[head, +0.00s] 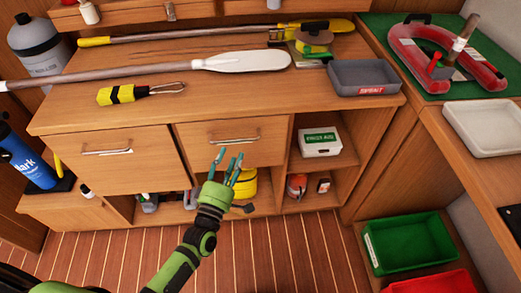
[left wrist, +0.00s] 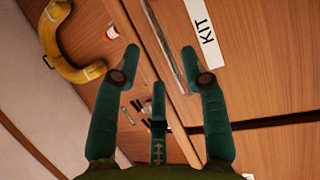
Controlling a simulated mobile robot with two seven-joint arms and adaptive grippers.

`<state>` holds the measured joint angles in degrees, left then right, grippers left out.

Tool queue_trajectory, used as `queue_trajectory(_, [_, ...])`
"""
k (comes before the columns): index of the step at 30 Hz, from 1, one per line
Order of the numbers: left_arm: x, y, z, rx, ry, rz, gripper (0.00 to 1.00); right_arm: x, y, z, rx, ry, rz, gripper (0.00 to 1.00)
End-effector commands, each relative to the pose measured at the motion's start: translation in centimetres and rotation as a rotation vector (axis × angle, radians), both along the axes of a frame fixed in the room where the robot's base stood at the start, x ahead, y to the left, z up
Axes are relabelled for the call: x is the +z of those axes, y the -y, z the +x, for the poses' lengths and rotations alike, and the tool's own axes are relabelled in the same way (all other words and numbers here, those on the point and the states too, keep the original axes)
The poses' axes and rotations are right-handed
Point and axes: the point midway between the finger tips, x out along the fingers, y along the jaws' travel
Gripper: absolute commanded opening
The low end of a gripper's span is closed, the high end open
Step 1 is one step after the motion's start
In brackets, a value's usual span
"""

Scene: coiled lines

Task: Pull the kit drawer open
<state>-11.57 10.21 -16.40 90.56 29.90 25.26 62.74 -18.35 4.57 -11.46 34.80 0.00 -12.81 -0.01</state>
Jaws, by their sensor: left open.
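The kit drawer (head: 262,152) is the right-hand wooden front under the workbench top, and it looks shut. Its bar handle (head: 234,139) runs across the upper part of the front. In the left wrist view the handle (left wrist: 165,42) lies beyond the fingertips, within the gap between them, and the white KIT label (left wrist: 203,30) is beside it. My left gripper (head: 230,165) is open and empty, in front of the drawer and a little below the handle. The fingers appear apart from the handle. My right gripper is not in view.
Another front with a handle (head: 106,151) is to the left. Open shelves to the right hold a white box (head: 320,141). A yellow coiled item (head: 245,183) is below the drawer. Paddles (head: 240,62) and a grey tray (head: 362,77) lie on the workbench. A green crate (head: 408,243) stands on the right.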

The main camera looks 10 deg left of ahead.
Motion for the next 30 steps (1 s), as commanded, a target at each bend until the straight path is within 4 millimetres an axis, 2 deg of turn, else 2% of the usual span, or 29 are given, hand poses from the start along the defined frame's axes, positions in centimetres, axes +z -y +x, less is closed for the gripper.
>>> queue_trajectory(6, [0.9, 0.3, 2.9, 0.000, 0.006, -0.004, 0.43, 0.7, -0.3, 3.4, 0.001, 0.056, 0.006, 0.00])
queue_trajectory(9, [1.2, 0.6, 4.5, 0.000, 0.005, -0.002, 0.43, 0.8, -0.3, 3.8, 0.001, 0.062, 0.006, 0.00])
queue_trajectory(15, [1.3, 0.8, 6.4, -0.001, 0.001, 0.001, 0.43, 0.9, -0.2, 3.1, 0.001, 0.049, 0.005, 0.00])
queue_trajectory(24, [1.3, 0.8, 6.7, -0.001, 0.000, 0.001, 0.43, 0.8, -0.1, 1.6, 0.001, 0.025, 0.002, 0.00])
queue_trajectory(25, [1.3, 0.8, 6.7, -0.001, 0.000, 0.001, 0.39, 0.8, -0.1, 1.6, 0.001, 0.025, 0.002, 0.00])
queue_trajectory(28, [1.3, 0.8, 6.7, -0.001, 0.000, 0.001, 0.00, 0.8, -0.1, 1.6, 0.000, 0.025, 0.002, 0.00])
queue_trajectory(30, [1.3, 0.8, 6.7, -0.001, 0.000, 0.002, 0.00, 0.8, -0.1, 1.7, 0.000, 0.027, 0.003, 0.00])
